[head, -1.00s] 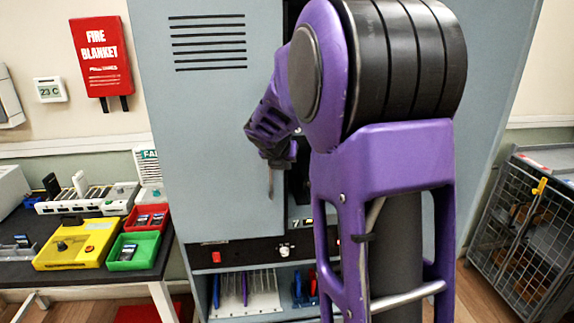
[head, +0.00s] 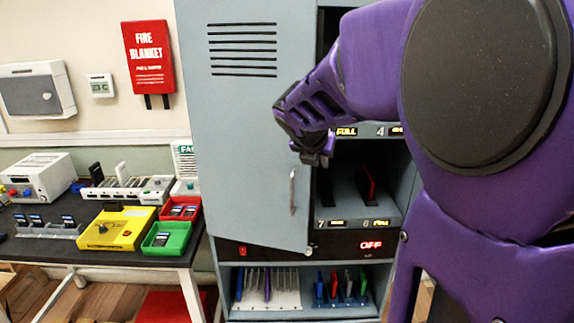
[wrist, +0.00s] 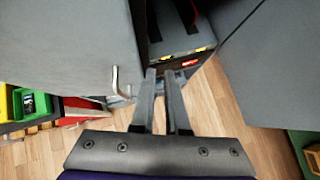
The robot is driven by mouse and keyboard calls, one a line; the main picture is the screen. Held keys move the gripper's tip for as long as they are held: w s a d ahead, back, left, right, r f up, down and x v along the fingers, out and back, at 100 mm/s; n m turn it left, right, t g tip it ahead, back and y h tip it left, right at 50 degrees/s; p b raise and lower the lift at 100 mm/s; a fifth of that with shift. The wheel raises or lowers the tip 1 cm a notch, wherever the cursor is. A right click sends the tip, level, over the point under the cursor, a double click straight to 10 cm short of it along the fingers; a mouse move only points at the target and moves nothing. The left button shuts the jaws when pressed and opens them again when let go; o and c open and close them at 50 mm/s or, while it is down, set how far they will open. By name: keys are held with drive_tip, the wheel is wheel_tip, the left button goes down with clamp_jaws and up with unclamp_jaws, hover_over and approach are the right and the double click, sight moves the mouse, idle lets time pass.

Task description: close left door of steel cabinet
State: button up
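The steel cabinet's left door (head: 245,130) is a blue-grey panel with vent slots, standing ajar and swung outward from its left side. Its metal handle (head: 293,192) is near the free edge; in the wrist view the handle (wrist: 117,84) is left of my fingers. My gripper (head: 318,158) is near the door's free edge, right of and above the handle in the head view. In the wrist view my gripper (wrist: 160,74) shows two fingers with a narrow gap and nothing between them. I cannot tell whether it touches the door.
The cabinet's open shelves (head: 355,200) hold phones, with a lit OFF panel (head: 371,245) below. Another grey panel (wrist: 275,65) stands at the right. A dark table (head: 190,250) with a yellow device (head: 117,228) and red and green trays is left.

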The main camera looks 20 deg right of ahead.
drive_tip(key=shift+o, duration=1.2)
drive_tip(key=shift+s+d+r+m, duration=0.1)
drive_tip(key=shift+s+r+m, duration=0.05)
drive_tip(key=shift+m, duration=0.45)
drive_tip(key=shift+o, duration=0.8)
drive_tip(key=shift+s+d+r+m+g, duration=0.15)
drive_tip(key=shift+m+g, duration=0.15)
drive_tip(key=shift+m, duration=0.7)
drive_tip(key=m+g+y, duration=0.2)
drive_tip(key=m+y, duration=0.4)
drive_tip(key=m, duration=1.9)
approach(292, 211)
drive_tip(key=w+f+b, duration=0.2)
drive_tip(key=w+f, duration=0.2)
drive_tip(key=f, duration=0.1)
drive_tip(key=shift+w, duration=0.3)
drive_tip(key=shift+c, duration=0.3)
clamp_jaws()
